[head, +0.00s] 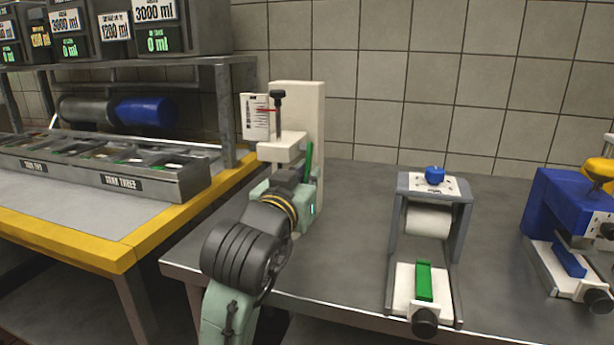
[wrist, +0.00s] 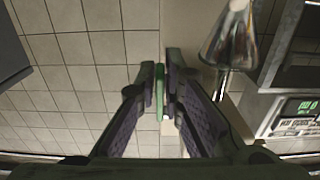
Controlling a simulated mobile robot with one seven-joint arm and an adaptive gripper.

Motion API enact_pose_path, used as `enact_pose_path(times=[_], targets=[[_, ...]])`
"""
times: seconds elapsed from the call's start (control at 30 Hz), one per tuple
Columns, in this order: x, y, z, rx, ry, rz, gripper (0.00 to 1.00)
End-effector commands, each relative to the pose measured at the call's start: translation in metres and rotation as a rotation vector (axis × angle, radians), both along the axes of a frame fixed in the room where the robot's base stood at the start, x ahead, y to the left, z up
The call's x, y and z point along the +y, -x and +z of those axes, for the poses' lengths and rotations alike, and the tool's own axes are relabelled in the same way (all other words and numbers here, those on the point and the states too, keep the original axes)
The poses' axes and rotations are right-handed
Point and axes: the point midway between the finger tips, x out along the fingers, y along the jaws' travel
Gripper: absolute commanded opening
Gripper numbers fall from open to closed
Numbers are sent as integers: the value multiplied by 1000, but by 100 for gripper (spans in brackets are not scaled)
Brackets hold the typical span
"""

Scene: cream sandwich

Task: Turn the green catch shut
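A green catch (head: 308,160) stands upright on the right side of a cream press (head: 308,105) in the head view. My gripper (head: 300,192) is at the foot of this press, low beside the catch, its fingers mostly hidden behind my own wrist. In the wrist view a narrow green bar (wrist: 159,88), seemingly this catch, lies between the two fingertips of my gripper (wrist: 161,82). The fingers are close on either side of the bar. I cannot tell whether both touch it. A second green bar (head: 424,281) lies on the roller stand to the right.
The roller stand (head: 400,225) with a blue knob and a blue clamp (head: 565,205) with a yellow knob stand to the right on the grey bench (head: 355,215). A yellow-edged table (head: 120,255) with a metal tray (head: 175,185) is on the left. A tiled wall is behind.

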Motion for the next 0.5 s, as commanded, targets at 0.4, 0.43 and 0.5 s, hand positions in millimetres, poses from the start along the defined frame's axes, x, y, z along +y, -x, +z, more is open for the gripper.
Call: enact_pose_path(times=[0.4,0.43,0.5], targets=[[0,0,0,0,0,0,0],[0,0,0,0,0,0,0],[0,0,1,4,-1,0,0]])
